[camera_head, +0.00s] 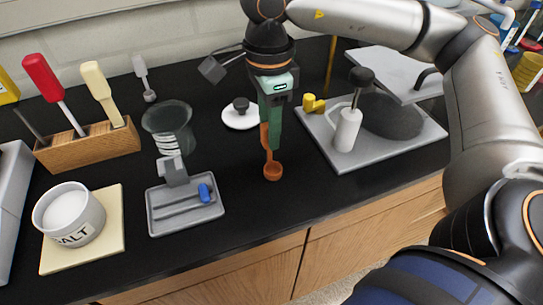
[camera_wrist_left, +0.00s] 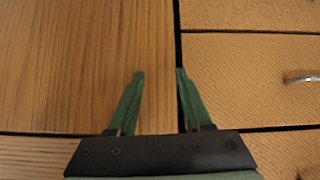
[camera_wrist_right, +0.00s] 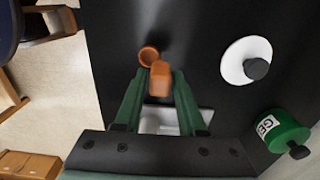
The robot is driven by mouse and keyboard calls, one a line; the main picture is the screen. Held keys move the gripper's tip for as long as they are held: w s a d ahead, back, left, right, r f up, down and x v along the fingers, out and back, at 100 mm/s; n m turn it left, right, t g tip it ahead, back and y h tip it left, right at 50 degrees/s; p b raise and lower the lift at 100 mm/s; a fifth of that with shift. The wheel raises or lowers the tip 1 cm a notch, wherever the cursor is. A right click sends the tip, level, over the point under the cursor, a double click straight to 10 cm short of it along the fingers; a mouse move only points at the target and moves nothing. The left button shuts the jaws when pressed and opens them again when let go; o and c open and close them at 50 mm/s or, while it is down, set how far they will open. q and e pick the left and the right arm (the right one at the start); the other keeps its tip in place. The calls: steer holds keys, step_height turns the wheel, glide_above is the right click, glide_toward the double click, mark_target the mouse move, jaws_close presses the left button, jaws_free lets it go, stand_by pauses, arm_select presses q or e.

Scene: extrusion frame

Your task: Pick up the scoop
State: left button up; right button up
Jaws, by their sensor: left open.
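The orange-brown scoop (camera_head: 272,171) hangs upright with its bowl down, over the black counter near its front edge. My right gripper (camera_head: 271,128) is around the scoop's handle, which runs up along the green fingers. In the right wrist view the handle of the scoop (camera_wrist_right: 160,82) lies between the fingertips of my right gripper (camera_wrist_right: 158,78), with the bowl beyond it. I cannot tell how far the bowl is above the counter. My left gripper (camera_wrist_left: 160,75) is open and empty, facing wooden cabinet fronts in the left wrist view.
A salt pot (camera_head: 84,223) stands on a cream board (camera_head: 111,233) at left, with a wooden tool rack (camera_head: 80,152) behind. A grey tray (camera_head: 204,220), glass beaker (camera_head: 168,122) and white lid (camera_head: 233,121) are left of the scoop. A grey board (camera_head: 395,151) holding a bottle (camera_head: 347,130) is right.

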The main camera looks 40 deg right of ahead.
jaws_close()
stand_by(1.0)
